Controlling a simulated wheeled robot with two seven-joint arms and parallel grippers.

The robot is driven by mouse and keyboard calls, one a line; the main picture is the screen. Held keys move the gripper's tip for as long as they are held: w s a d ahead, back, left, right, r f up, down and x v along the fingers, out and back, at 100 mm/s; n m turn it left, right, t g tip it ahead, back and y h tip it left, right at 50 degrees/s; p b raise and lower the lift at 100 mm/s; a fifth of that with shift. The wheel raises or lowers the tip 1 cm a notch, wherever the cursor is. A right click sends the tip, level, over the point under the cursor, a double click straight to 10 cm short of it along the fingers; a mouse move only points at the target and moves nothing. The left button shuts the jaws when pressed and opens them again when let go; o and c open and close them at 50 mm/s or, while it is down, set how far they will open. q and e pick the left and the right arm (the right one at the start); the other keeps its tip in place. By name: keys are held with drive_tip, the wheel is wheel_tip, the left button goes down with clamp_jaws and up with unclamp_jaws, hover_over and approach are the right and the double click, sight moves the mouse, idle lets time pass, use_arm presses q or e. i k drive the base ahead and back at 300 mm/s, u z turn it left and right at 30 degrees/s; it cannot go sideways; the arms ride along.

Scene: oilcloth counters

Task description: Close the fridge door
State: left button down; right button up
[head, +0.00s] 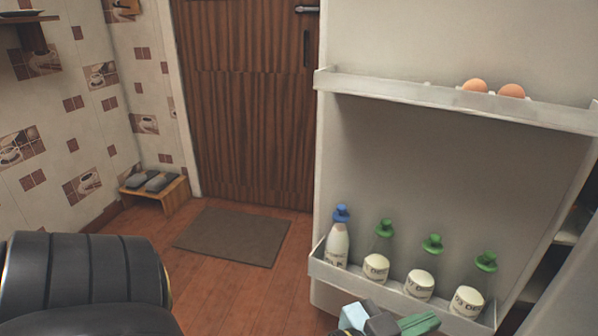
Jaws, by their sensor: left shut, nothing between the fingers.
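The fridge door (450,160) stands wide open, with its pale inner side facing me. Its upper rack (400,90) holds two eggs (493,88). Its lower rack (345,276) holds a bottle with a blue cap (338,240) and several bottles with green caps (420,268). Part of the fridge's inside (568,235) shows at the right edge. My left gripper (386,322) shows only in part at the bottom edge, in front of the lower rack; it is shut and empty. I cannot tell whether it touches the door. My right gripper is out of view.
A brown wooden door (245,100) is in the back wall, with a grey-brown mat (233,236) before it. A small wooden stool (155,190) with slippers stands by the tiled wall. My black arm fills the lower left.

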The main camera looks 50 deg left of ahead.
sight(398, 140)
drive_tip(key=u, duration=2.8)
drive_tip(key=i, duration=1.95)
drive_tip(key=z, duration=3.2)
